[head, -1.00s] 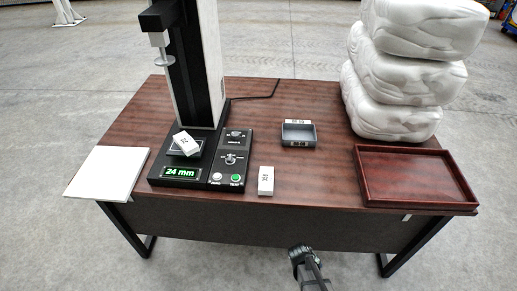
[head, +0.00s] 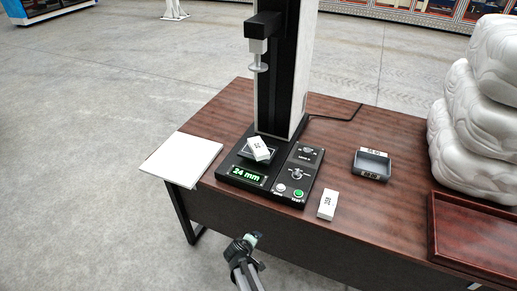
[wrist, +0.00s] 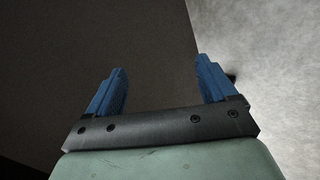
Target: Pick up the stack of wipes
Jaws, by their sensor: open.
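A flat white square stack (head: 181,160), which looks like the wipes, lies on the left end of the brown table, its front-left edge near the table edge. My gripper (head: 252,238) is low in front of the table's front panel, right of and nearer than the white stack, well apart from it. In the wrist view my gripper (wrist: 160,64) has its two blue fingers spread apart with nothing between them. The wrist view shows only a dark surface and a strip of grey floor; the wipes are not in it.
A tester (head: 270,180) with a tall column and a "24 mm" display stands right of the wipes, a small white box (head: 260,148) tilted on it. Another white box (head: 327,205), a grey tray (head: 372,164), a red-brown tray (head: 434,240) and bulky white bundles (head: 470,130) are farther right.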

